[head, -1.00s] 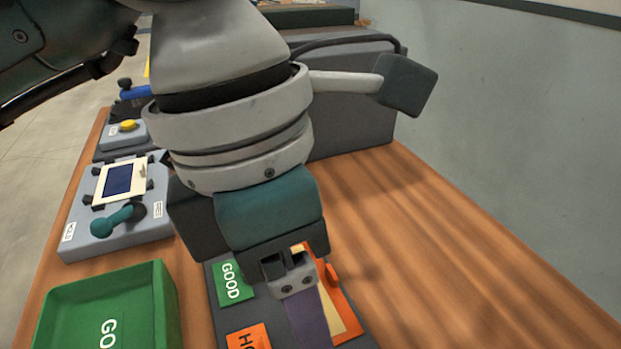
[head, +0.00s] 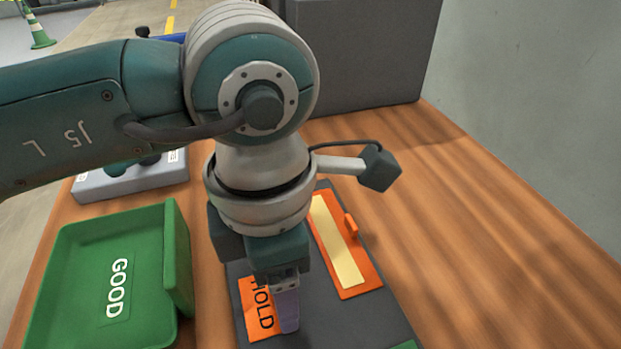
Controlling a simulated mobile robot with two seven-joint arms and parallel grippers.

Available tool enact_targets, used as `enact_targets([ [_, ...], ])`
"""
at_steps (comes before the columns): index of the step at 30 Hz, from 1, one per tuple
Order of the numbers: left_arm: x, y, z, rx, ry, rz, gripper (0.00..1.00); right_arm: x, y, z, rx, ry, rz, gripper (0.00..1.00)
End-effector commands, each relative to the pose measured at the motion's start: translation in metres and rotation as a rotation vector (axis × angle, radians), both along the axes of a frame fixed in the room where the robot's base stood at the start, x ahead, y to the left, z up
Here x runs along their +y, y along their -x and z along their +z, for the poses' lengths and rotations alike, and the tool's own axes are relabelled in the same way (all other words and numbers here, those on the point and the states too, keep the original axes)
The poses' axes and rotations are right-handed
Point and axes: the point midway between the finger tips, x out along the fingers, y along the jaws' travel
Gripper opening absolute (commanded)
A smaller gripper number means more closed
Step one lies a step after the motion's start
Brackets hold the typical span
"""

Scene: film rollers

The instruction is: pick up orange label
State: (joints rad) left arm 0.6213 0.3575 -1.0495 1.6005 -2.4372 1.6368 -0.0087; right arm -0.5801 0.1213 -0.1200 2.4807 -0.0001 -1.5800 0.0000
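The orange label (head: 259,318), printed HOLD, lies flat on a dark grey board (head: 365,318) at the bottom middle of the head view. My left gripper (head: 287,312) points down over the label's right side, and its purplish finger covers part of it. Only one finger shows clearly, so I cannot tell how far apart the fingers are, or whether they touch the label. My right gripper is not in view.
An orange frame with a cream strip (head: 338,238) and small tab lies right of the gripper on the board. A green GOOD bin (head: 182,262) stands left. A grey device (head: 120,184) is behind it. The wooden table (head: 480,250) is clear at right.

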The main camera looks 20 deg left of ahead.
Motion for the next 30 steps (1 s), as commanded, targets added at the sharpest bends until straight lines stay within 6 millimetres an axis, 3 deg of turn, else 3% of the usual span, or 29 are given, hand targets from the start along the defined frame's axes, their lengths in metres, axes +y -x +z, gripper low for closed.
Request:
enact_targets([
  [4, -0.0002, -0.0001, 0.0006, 0.000, 0.000, 0.000, 0.66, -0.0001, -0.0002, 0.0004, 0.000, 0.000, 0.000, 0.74],
  [21, 0.0000, -0.0001, 0.0009, 0.000, 0.000, 0.001, 0.02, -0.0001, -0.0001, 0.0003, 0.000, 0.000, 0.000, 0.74],
  [30, -0.0001, -0.0003, 0.0027, -0.001, 0.001, 0.001, 0.00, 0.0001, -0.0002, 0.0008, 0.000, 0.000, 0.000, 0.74],
])
